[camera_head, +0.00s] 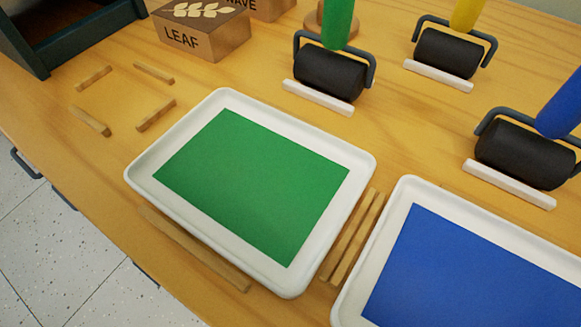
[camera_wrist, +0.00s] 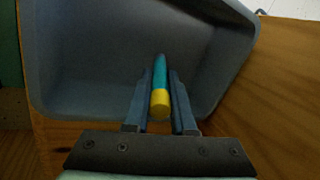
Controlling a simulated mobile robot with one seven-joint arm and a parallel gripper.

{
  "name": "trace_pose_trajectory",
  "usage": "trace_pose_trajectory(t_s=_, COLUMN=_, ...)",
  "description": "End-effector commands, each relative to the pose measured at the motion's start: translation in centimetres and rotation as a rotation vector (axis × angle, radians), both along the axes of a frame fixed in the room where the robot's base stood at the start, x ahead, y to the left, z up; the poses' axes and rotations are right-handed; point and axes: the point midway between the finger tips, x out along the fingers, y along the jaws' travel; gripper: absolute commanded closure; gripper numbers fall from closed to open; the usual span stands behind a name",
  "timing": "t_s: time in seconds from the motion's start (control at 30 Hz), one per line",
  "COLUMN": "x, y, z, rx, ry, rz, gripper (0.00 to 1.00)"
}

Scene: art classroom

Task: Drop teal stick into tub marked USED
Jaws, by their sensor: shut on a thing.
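In the wrist view, my gripper (camera_wrist: 160,98) is shut on a teal stick (camera_wrist: 159,72) with a yellow end (camera_wrist: 160,103). The yellow end points toward the camera, and the teal part runs away between the fingers. A grey tub (camera_wrist: 83,91) with an empty-looking, shadowed inside lies beyond the fingers. The stick shows over the tub's opening; how high it is held I cannot tell. No marking on the tub shows in this view. The head view shows neither my gripper, the stick nor the tub.
In the head view, a white tray with a green sheet (camera_head: 236,186) and one with a blue sheet (camera_head: 480,275) sit on the wooden table (camera_head: 60,120). Black rollers (camera_head: 330,73) stand behind. A LEAF block (camera_head: 205,35) and small wooden strips (camera_head: 154,115) are at upper left.

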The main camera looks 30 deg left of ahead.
Motion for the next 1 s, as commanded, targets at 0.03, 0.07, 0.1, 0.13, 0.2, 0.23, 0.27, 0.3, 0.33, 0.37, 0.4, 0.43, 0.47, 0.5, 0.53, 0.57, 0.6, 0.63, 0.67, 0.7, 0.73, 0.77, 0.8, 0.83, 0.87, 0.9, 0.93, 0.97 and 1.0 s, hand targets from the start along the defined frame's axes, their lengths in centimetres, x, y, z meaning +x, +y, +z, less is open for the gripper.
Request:
trace_pose_trajectory(t_s=0.03, x=0.0, y=0.0, z=0.1, rx=0.000, ry=0.000, rz=0.000, gripper=1.00)
trace_pose_trajectory(t_s=0.07, x=0.0, y=0.0, z=0.1, rx=0.000, ry=0.000, rz=0.000, gripper=1.00)
trace_pose_trajectory(t_s=0.1, x=0.0, y=0.0, z=0.1, rx=0.000, ry=0.000, rz=0.000, gripper=1.00)
trace_pose_trajectory(t_s=0.13, x=0.0, y=0.0, z=0.1, rx=0.000, ry=0.000, rz=0.000, gripper=0.73)
trace_pose_trajectory(t_s=0.2, x=0.0, y=0.0, z=0.1, rx=0.000, ry=0.000, rz=0.000, gripper=0.60)
trace_pose_trajectory(t_s=0.23, x=0.0, y=0.0, z=0.1, rx=0.000, ry=0.000, rz=0.000, gripper=0.55)
trace_pose_trajectory(t_s=0.27, x=0.0, y=0.0, z=0.1, rx=0.000, ry=0.000, rz=0.000, gripper=0.50)
trace_pose_trajectory(t_s=0.3, x=0.0, y=0.0, z=0.1, rx=0.000, ry=0.000, rz=0.000, gripper=0.42)
trace_pose_trajectory(t_s=0.33, x=0.0, y=0.0, z=0.1, rx=0.000, ry=0.000, rz=0.000, gripper=0.42)
trace_pose_trajectory(t_s=0.37, x=0.0, y=0.0, z=0.1, rx=0.000, ry=0.000, rz=0.000, gripper=0.42)
trace_pose_trajectory(t_s=0.4, x=0.0, y=0.0, z=0.1, rx=0.000, ry=0.000, rz=0.000, gripper=0.42)
trace_pose_trajectory(t_s=0.43, x=0.0, y=0.0, z=0.1, rx=0.000, ry=0.000, rz=0.000, gripper=0.42)
trace_pose_trajectory(t_s=0.47, x=0.0, y=0.0, z=0.1, rx=0.000, ry=0.000, rz=0.000, gripper=0.42)
trace_pose_trajectory(t_s=0.5, x=0.0, y=0.0, z=0.1, rx=0.000, ry=0.000, rz=0.000, gripper=0.42)
trace_pose_trajectory(t_s=0.53, x=0.0, y=0.0, z=0.1, rx=0.000, ry=0.000, rz=0.000, gripper=0.42)
trace_pose_trajectory(t_s=0.57, x=0.0, y=0.0, z=0.1, rx=0.000, ry=0.000, rz=0.000, gripper=0.42)
trace_pose_trajectory(t_s=0.6, x=0.0, y=0.0, z=0.2, rx=0.000, ry=0.000, rz=0.000, gripper=0.42)
trace_pose_trajectory(t_s=0.63, x=0.0, y=-0.1, z=0.3, rx=0.000, ry=0.000, rz=0.000, gripper=0.42)
trace_pose_trajectory(t_s=0.67, x=0.0, y=-0.1, z=0.5, rx=0.000, ry=0.000, rz=0.000, gripper=0.42)
trace_pose_trajectory(t_s=0.7, x=0.1, y=-0.2, z=0.9, rx=0.000, ry=0.000, rz=-0.001, gripper=0.42)
trace_pose_trajectory(t_s=0.73, x=0.1, y=-0.3, z=1.3, rx=0.000, ry=0.000, rz=-0.001, gripper=0.42)
trace_pose_trajectory(t_s=0.77, x=0.2, y=-0.5, z=1.7, rx=0.000, ry=-0.001, rz=-0.001, gripper=0.42)
trace_pose_trajectory(t_s=0.8, x=0.2, y=-0.7, z=2.4, rx=0.000, ry=0.000, rz=-0.002, gripper=0.42)
trace_pose_trajectory(t_s=0.83, x=0.3, y=-0.8, z=3.0, rx=0.000, ry=-0.001, rz=-0.003, gripper=0.42)
trace_pose_trajectory(t_s=0.87, x=0.4, y=-1.1, z=3.7, rx=0.000, ry=-0.001, rz=-0.003, gripper=0.42)
trace_pose_trajectory(t_s=0.9, x=0.5, y=-1.4, z=4.6, rx=0.000, ry=-0.002, rz=-0.003, gripper=0.42)
trace_pose_trajectory(t_s=0.93, x=0.5, y=-1.6, z=5.3, rx=0.000, ry=-0.002, rz=-0.003, gripper=0.42)
trace_pose_trajectory(t_s=0.97, x=0.6, y=-1.8, z=6.0, rx=0.000, ry=-0.002, rz=-0.003, gripper=0.42)
trace_pose_trajectory(t_s=1.0, x=0.7, y=-2.1, z=6.8, rx=0.000, ry=-0.002, rz=-0.003, gripper=0.42)
